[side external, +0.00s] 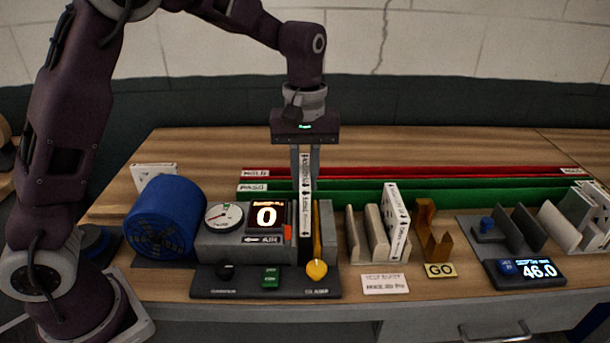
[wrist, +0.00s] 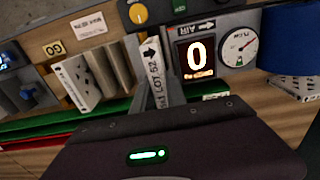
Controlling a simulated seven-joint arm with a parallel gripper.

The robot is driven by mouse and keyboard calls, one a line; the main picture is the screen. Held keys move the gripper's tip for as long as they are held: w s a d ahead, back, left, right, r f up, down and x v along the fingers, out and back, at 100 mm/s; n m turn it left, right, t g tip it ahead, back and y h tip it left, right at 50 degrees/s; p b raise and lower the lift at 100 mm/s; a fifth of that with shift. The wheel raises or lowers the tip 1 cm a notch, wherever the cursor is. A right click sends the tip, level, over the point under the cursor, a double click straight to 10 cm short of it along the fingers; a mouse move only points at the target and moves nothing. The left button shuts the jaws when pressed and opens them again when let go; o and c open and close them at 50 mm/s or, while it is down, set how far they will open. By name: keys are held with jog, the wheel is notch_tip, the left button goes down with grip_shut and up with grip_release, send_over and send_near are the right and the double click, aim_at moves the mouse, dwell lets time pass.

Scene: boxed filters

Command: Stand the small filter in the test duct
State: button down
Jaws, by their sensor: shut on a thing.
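My gripper (side external: 304,196) is shut on a thin white boxed filter (side external: 306,172), held upright with its printed edge facing the side camera. The filter also shows in the wrist view (wrist: 152,62), with an arrow and lot text on its edge. The test duct (side external: 240,245) is a grey housing with a blue fan (side external: 165,217), a round dial and a display reading 0. The filter's lower end is at the duct's slot, between the display and a yellow clamp bar with a knob (side external: 317,269). Whether it touches the slot floor is hidden.
Right of the duct stands a grey slotted rack (side external: 375,232) with another white filter (side external: 396,220). Beyond are a bronze bracket (side external: 430,230), a GO plate (side external: 440,270) and a display reading 46.0 (side external: 527,270). Red (side external: 400,173) and green (side external: 450,190) strips run behind.

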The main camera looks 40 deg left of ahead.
jog(key=shift+f, duration=0.25)
dwell(0.4)
jog(key=shift+f, duration=1)
jog(key=shift+f, duration=0.3)
jog(key=shift+f, duration=0.95)
jog(key=shift+f, duration=0.35)
jog(key=shift+f, duration=0.65)
jog(key=c, duration=1.3)
grip_release()
jog(key=shift+o, duration=0.2)
